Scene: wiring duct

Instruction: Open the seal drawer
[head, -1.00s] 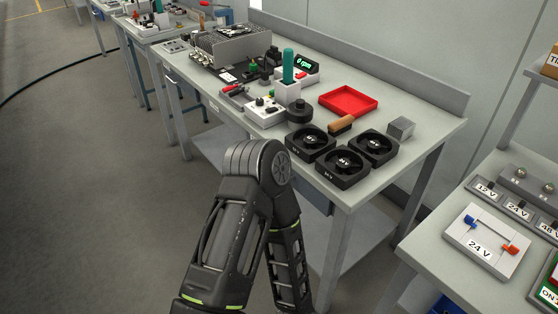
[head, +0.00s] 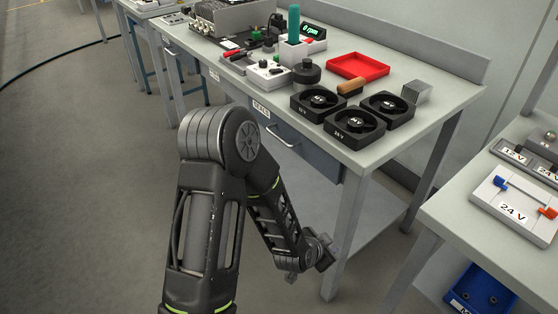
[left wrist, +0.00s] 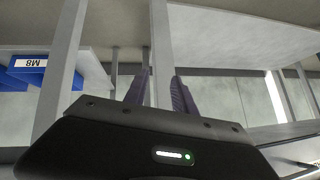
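The seal drawer (head: 300,148) is a blue-grey front under the workbench top, with a white "SEALS" label (head: 262,110) and a bar handle (head: 283,136). It looks closed; my arm is close below it and its left end is partly hidden. My left gripper (head: 312,260) is low, below and to the right of the drawer handle, beside the bench's front leg. It is apart from the handle. In the left wrist view the two fingers (left wrist: 160,90) are spread with nothing held, and the bench leg shows beyond them. My right gripper is not in view.
The workbench top (head: 440,105) carries several black fans (head: 355,126), a red tray (head: 358,66) and other parts. A front leg (head: 345,235) stands beside my gripper. A second bench (head: 455,215) is at right, with a blue bin (head: 480,290) below. Floor at left is clear.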

